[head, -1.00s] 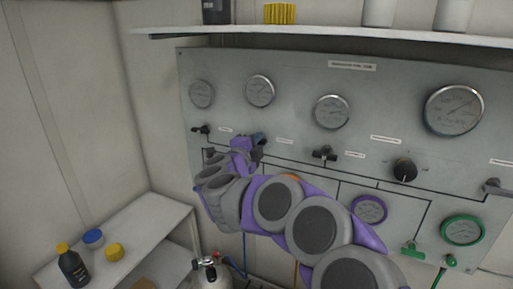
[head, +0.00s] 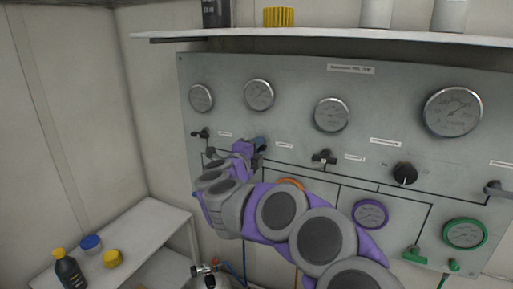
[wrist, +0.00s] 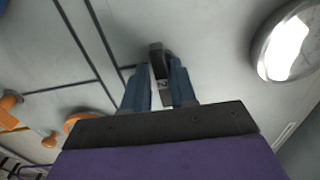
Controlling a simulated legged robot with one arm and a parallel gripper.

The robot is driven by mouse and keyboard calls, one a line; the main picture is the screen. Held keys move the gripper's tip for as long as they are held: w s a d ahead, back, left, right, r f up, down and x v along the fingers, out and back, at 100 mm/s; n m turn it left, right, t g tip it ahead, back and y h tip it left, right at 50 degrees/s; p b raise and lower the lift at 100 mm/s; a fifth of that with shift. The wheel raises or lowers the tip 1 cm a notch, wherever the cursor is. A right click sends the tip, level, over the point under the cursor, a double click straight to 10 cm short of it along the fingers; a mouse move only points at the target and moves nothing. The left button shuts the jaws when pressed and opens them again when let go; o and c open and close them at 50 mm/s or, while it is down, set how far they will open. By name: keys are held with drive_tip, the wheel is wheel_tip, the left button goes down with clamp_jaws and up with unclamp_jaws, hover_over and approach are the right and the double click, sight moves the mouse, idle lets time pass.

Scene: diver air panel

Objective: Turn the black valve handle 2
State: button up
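A black valve handle marked 2 (wrist: 160,70) stands out from the grey panel in the middle of the wrist view. My gripper (wrist: 161,88) has its two blue fingers on either side of this handle. A thin light gap shows between the left finger and the handle; the right finger is very close to it, and I cannot tell if it touches.
Another black valve handle (head: 202,134) is to the left and one (head: 325,157) to the right. A black knob (head: 405,174) and several gauges are on the panel (head: 290,70). A shelf (head: 330,36) runs above. A low white table (head: 150,222) stands at left.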

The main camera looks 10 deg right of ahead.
drive_tip(key=o, duration=0.3)
drive_tip(key=p+v, duration=0.3)
drive_tip(key=v, duration=1.4)
drive_tip(key=shift+a, duration=0.25)
drive_tip(key=shift+s, duration=0.1)
